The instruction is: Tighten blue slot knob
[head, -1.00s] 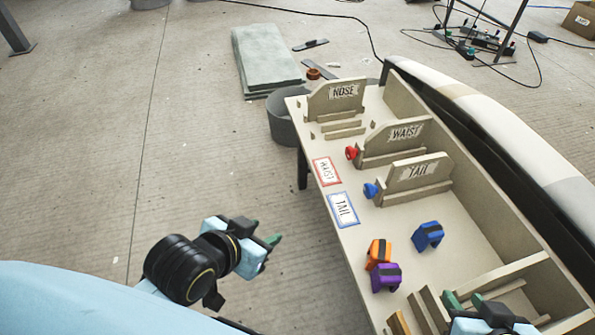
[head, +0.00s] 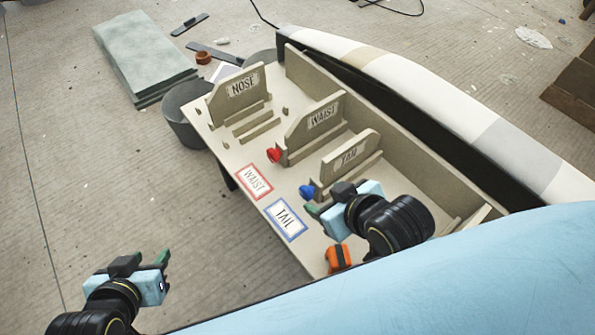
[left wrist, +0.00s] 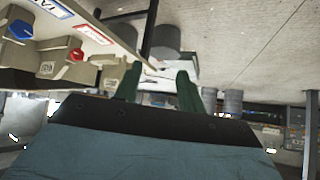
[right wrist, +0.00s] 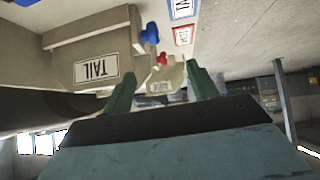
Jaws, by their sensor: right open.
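The blue knob (head: 307,191) sits at the near end of the TAIL slot (head: 349,155) on the table. In the right wrist view the blue knob (right wrist: 150,33) shows ahead, left of centre between the fingers. My right gripper (head: 315,209) is close beside the blue knob in the head view, open and empty; its fingers (right wrist: 160,88) are spread. My left gripper (head: 147,259) is out over the floor, left of the table, with its green fingers apart and nothing between them; they show in the left wrist view (left wrist: 158,90).
The red knob (head: 273,155) is on the WAIST slot (head: 322,118), beyond the blue one. WAIST and TAIL cards (head: 285,219) lie along the table edge. An orange clamp (head: 338,257) is near my right arm. A grey bin (head: 182,118) stands beside the table.

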